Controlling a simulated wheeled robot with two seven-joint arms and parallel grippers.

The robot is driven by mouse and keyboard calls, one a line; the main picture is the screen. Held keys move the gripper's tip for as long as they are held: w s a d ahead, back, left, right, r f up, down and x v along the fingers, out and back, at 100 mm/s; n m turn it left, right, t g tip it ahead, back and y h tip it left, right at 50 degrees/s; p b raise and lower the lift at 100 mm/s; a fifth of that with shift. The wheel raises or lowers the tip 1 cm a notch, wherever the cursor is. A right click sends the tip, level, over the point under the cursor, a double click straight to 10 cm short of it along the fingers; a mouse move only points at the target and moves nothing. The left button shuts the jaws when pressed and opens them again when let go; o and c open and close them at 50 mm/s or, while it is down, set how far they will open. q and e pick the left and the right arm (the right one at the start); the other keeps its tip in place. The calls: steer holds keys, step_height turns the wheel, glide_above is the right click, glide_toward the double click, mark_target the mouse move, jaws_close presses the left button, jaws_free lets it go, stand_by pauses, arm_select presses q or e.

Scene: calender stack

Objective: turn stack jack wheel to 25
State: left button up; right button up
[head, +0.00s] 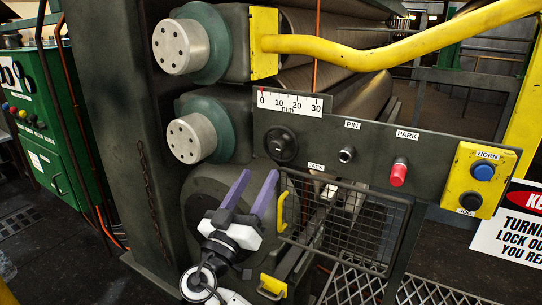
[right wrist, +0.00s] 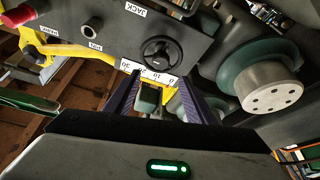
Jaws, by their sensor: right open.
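The jack wheel (head: 282,146) is a small black handwheel on a dark panel, above the JACK label (head: 315,167). Above the wheel, a white mm scale (head: 290,103) runs from 0 to 30, with its red pointer (head: 262,91) at 0. My right gripper (head: 261,176) has two purple fingers, spread open and empty, below and left of the wheel. In the right wrist view, the wheel (right wrist: 161,58) shows upside down just beyond the open fingertips, apart from them. My left gripper is not in view.
On the panel are a PIN knob (head: 347,154), a red PARK knob (head: 398,173) and a yellow box (head: 480,181) with HORN and JOG buttons. A wire mesh guard (head: 350,226) hangs below. A yellow rail (head: 400,45) crosses above. Rollers with teal housings (head: 212,125) stand left.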

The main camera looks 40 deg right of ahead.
mark_target(275, 148)
steer(key=p+x, duration=0.2)
steer(key=x, duration=0.5)
steer(key=shift+w+d+r, duration=0.1)
steer(key=shift+d, duration=0.1)
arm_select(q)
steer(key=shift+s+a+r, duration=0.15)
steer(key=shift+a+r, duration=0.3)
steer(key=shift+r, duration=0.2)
arm_select(e)
steer(key=shift+w+d+r, duration=0.1)
steer(key=shift+w+d, duration=0.2)
steer(key=shift+d, duration=0.3)
steer(key=c, duration=1.1)
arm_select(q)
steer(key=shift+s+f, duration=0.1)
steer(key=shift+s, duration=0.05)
arm_select(e)
steer(key=shift+o, duration=0.3)
steer(key=shift+n, duration=0.3)
